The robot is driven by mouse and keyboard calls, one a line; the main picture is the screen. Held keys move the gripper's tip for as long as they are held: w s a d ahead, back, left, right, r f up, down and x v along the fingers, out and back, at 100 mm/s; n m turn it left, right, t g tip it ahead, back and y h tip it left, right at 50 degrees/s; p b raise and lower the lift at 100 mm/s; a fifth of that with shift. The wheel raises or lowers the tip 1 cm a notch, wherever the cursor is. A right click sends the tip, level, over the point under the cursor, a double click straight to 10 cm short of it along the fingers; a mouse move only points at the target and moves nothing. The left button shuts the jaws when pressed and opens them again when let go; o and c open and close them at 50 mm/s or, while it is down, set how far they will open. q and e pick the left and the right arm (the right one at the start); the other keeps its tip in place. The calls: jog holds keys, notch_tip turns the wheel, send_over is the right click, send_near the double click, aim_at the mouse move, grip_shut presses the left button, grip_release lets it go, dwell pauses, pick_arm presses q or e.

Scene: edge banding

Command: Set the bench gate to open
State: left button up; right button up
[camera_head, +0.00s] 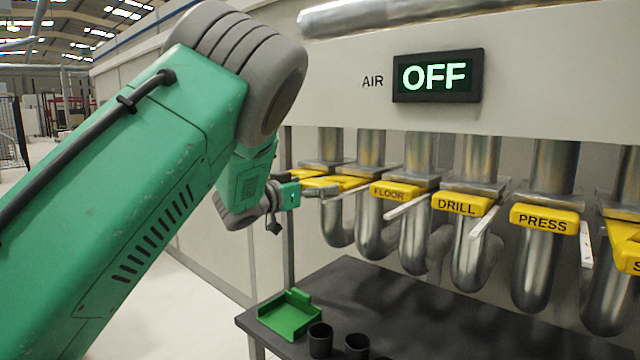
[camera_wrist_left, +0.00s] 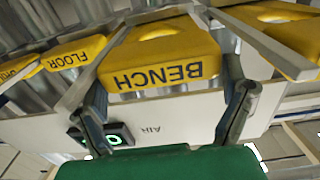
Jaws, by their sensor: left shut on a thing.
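The bench gate (camera_wrist_left: 165,50) has a yellow block marked BENCH, upside down in the left wrist view. My left gripper (camera_wrist_left: 165,95) has one finger on each side of this block and is shut on it. In the head view my left gripper (camera_head: 303,190) is at the left end of the row of gates, partly hidden by my arm. The bench gate's label is not readable there. My right gripper is not in view.
Gates marked FLOOR (camera_head: 388,193), DRILL (camera_head: 462,205) and PRESS (camera_head: 544,219) run to the right, with pale bars beside them. Below, a dark table (camera_head: 400,300) holds a green tray (camera_head: 289,314) and black cups (camera_head: 320,340).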

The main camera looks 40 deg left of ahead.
pick_arm(q)
jog(key=shift+s+a+y, duration=0.3)
jog(key=shift+s+a, duration=0.15)
jog(key=shift+s, duration=0.35)
jog(key=shift+s+d+r, duration=0.1)
jog(key=shift+s+d, duration=0.05)
jog(key=shift+s, duration=0.2)
jog(key=shift+w+d, duration=0.1)
jog(key=shift+d, duration=0.15)
jog(key=shift+w+d, duration=0.1)
jog(key=shift+w, duration=0.15)
jog(key=o, duration=1.4)
jog(key=shift+s+a, duration=0.15)
jog(key=shift+a, duration=0.2)
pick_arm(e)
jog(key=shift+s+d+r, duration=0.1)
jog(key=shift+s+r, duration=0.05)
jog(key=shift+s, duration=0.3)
pick_arm(q)
jog(key=s+a, duration=0.1)
jog(key=s, duration=1.1)
jog(key=shift+f, duration=0.25)
